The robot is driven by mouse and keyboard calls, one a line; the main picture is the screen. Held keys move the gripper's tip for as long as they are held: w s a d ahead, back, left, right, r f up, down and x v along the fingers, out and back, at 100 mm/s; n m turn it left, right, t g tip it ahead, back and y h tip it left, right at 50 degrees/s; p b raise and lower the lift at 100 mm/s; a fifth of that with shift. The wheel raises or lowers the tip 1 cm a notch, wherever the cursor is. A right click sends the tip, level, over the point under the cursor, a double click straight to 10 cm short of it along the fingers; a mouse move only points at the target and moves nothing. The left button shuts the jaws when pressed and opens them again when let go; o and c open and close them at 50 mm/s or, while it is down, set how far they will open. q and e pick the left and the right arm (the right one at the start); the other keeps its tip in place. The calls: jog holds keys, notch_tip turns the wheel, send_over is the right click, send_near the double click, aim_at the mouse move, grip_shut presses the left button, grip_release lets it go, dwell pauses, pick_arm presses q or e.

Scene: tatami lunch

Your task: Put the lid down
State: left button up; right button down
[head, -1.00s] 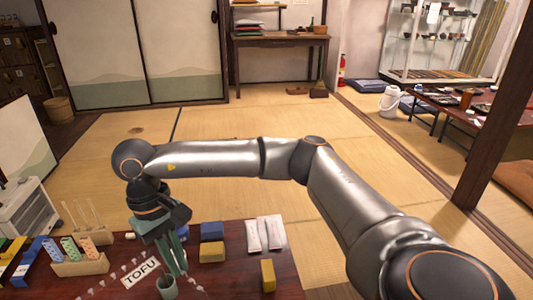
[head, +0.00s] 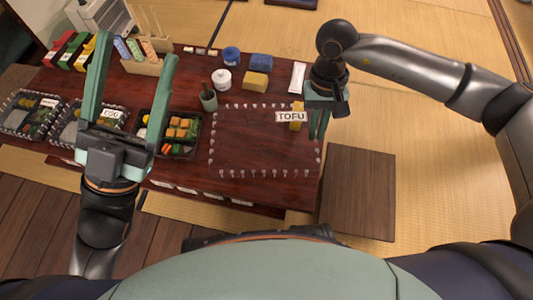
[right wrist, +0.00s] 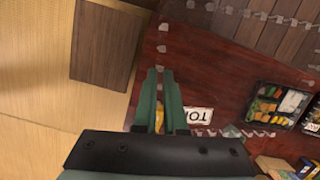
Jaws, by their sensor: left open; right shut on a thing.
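My right gripper (head: 318,132) is shut on the edge of a clear lid (head: 260,150) with a white TOFU label (head: 291,116). The lid shows mainly by its pale rim tabs. It looks raised above the table, roughly level; the gap is hard to judge. The right wrist view shows my right gripper (right wrist: 160,72) beside the label (right wrist: 197,115). My left gripper (head: 137,50) is open and empty above the lunch boxes. An uncovered lunch box (head: 191,151) with food stands left of the lid. Another box carries a lid labelled EGG (head: 112,113).
On the dark red table (head: 235,188), a cup (head: 209,101), a white jar (head: 222,79), a blue jar (head: 231,56), a yellow block (head: 255,80) and a blue block (head: 261,61) stand behind the lid. A brown wooden board (head: 358,190) lies to the right.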

pick_arm(q)
notch_tip(320, 180, up, 4)
jog(key=p, duration=0.3)
pick_arm(e)
jog(key=s+a+f+m, duration=0.1)
jog(key=s+a+f, duration=0.6)
jog(key=s+a, duration=0.2)
jog(key=w+d+f+b, duration=0.2)
jog(key=w+f, duration=0.1)
jog(key=w+d+f+b, duration=0.2)
jog(key=w+d+f, duration=0.1)
jog(key=w, duration=0.1)
jog(key=w+d+f+b, duration=0.2)
jog(key=w+f, duration=0.2)
jog(key=shift+w+d, duration=0.25)
jog(key=shift+w+d+f, duration=0.1)
jog(key=shift+f, duration=0.1)
pick_arm(q)
notch_tip(320, 180, down, 8)
jog(key=b, duration=0.1)
jog(key=shift+d+b, duration=0.35)
jog(key=shift+d, duration=0.1)
pick_arm(e)
jog(key=shift+w+f, duration=0.1)
jog(key=shift+f, duration=1.5)
pick_arm(q)
jog(key=shift+w+f, duration=0.1)
jog(key=shift+f, duration=0.05)
pick_arm(e)
jog(key=shift+d+f, duration=0.1)
